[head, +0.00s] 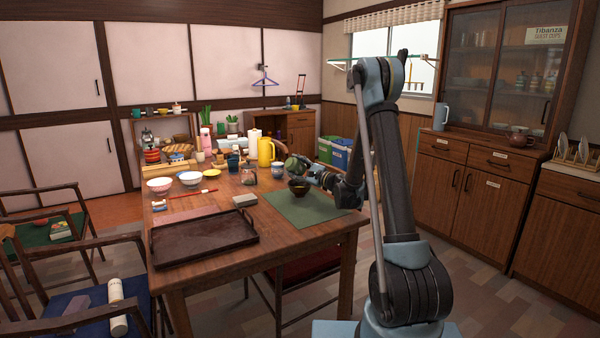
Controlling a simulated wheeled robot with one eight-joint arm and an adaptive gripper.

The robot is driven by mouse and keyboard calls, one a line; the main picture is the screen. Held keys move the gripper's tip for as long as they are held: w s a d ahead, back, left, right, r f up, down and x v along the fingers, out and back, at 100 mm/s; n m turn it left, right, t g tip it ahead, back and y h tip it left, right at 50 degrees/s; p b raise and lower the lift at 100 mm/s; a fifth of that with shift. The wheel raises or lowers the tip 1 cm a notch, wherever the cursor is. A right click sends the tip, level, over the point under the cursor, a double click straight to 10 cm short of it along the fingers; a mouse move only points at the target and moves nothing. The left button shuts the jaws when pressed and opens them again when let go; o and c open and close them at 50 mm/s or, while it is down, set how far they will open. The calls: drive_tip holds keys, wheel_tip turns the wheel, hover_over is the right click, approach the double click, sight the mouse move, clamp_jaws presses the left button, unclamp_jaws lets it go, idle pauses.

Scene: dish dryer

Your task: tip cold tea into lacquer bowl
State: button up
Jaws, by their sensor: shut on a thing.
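A small dark lacquer bowl (299,189) stands on the green mat (310,211), just below the vessel in the picture. The two look close, but I cannot tell the gap between them. The fingertips are small and partly hidden by the vessel.
A dark tray (205,239) lies at the table's near left, with a small grey block (244,201) beyond it. A yellow jug (265,153), a patterned cup (278,170) and bowls (190,178) crowd the far part. The mat's near part is clear.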

drive_tip(key=shift+w+d+r+m+t, duration=0.1)
drive_tip(key=shift+d+m+t, duration=0.15)
drive_tip(key=shift+m, duration=0.3)
drive_tip(key=shift+w+d+m+t, duration=0.1)
drive_tip(key=shift+m+t, duration=0.15)
drive_tip(key=shift+m, duration=0.3)
idle(0.4)
idle(0.8)
